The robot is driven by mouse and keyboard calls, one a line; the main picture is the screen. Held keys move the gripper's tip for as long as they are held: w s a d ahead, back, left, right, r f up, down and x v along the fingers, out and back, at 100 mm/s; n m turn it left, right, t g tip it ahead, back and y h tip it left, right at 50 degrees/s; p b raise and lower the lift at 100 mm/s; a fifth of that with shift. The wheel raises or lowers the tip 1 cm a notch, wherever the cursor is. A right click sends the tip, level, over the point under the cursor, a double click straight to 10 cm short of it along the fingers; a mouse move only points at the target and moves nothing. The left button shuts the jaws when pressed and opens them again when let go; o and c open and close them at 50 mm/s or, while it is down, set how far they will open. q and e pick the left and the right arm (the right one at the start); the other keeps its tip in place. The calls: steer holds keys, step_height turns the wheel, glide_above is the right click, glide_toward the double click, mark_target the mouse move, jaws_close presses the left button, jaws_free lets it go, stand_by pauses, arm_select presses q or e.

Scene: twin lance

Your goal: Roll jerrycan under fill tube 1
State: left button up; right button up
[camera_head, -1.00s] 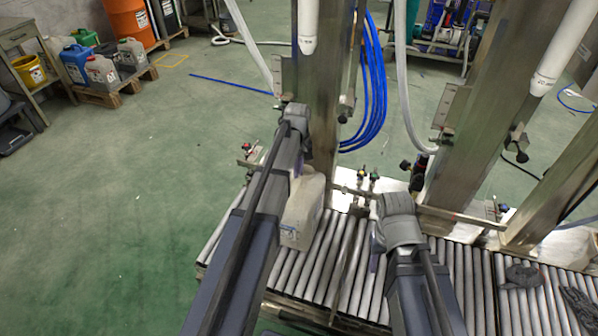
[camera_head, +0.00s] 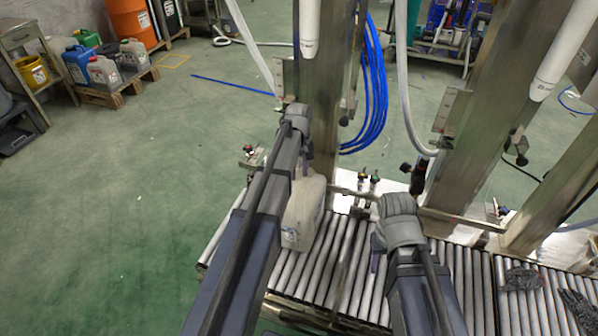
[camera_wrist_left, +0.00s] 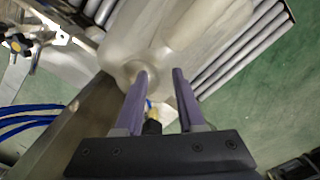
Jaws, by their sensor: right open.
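A whitish jerrycan (camera_head: 303,215) stands on the roller conveyor (camera_head: 345,270), partly hidden behind my left arm. My left gripper (camera_wrist_left: 160,85) is open in the left wrist view, its two purple fingers apart. The jerrycan (camera_wrist_left: 180,35) is just beyond the fingertips, with its round neck by the left finger; I cannot tell whether they touch. A white fill tube (camera_head: 309,30) hangs above and behind the jerrycan in the head view. A second white tube (camera_head: 562,50) hangs at the right. My right gripper (camera_head: 378,250) is over the rollers, apart from the jerrycan, its fingers mostly hidden.
Steel posts (camera_head: 325,90) stand behind the conveyor, with blue hoses (camera_head: 375,100) beside the left one. A metal rail with small valves (camera_head: 368,182) runs along the conveyor's back. Dark crumpled items (camera_head: 522,278) lie on the right rollers.

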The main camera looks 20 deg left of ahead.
arm_select(q)
step_height(320, 180, up, 7)
steer(key=p, duration=0.6)
steer(key=shift+f, duration=0.1)
steer(key=s+d+m+y, duration=0.1)
steer(key=s+d+m, duration=0.5)
steer(key=s+d, duration=0.45)
steer(key=s+d+m, duration=0.6)
steer(key=s+d, duration=0.2)
steer(key=s, duration=0.5)
step_height(320, 180, up, 17)
steer(key=p, duration=1.7)
steer(key=shift+s+d+r+m, duration=0.2)
steer(key=shift+s+d+m, duration=0.1)
steer(key=shift+d+m, duration=0.1)
